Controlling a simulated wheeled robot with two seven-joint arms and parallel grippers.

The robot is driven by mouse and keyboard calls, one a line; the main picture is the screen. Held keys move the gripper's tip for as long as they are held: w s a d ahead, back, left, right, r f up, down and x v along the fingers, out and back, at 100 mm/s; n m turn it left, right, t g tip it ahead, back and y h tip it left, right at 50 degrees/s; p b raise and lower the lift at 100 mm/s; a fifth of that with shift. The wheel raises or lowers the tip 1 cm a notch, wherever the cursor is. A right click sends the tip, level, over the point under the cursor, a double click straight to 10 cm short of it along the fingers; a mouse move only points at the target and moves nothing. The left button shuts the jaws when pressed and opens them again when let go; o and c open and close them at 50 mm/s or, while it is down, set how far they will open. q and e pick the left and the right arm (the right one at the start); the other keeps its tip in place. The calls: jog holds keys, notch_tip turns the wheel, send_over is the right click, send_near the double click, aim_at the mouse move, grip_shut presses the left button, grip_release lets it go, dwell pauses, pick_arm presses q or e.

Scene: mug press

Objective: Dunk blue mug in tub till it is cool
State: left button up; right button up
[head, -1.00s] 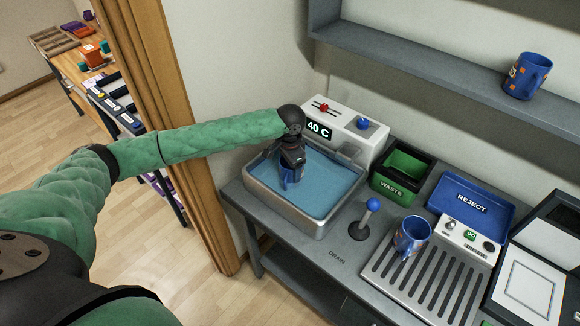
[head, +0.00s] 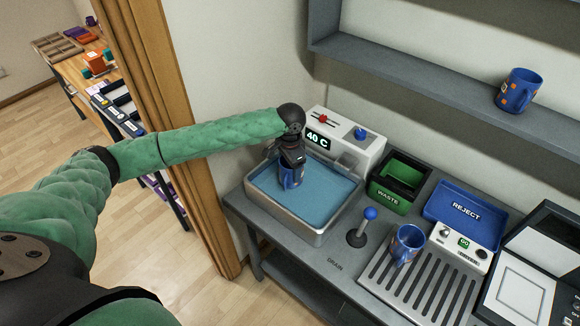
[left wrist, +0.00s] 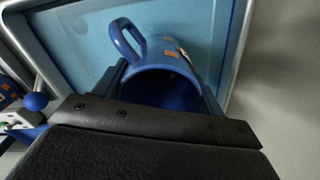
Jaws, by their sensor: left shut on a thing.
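A blue mug (head: 290,178) with orange patches is held by my left gripper (head: 291,160) over the left part of the tub (head: 318,238). In the left wrist view the mug (left wrist: 160,72) sits between the fingers, its open mouth toward the camera and its handle up and to the left. The tub holds blue water (head: 325,195). Whether the mug's lower end is in the water is hard to tell. The display (head: 318,140) behind the tub reads 40 C. My right gripper is not in view.
A second blue mug (head: 407,243) stands on the drain grate, and a third (head: 518,90) on the wall shelf. A blue-knobbed lever (head: 370,214) stands right of the tub. A green WASTE bin (head: 390,199) and a blue REJECT tray (head: 465,208) lie behind.

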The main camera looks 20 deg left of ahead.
pick_arm(q)
jog(key=shift+r+p, duration=0.4)
jog(key=shift+r, duration=1.6)
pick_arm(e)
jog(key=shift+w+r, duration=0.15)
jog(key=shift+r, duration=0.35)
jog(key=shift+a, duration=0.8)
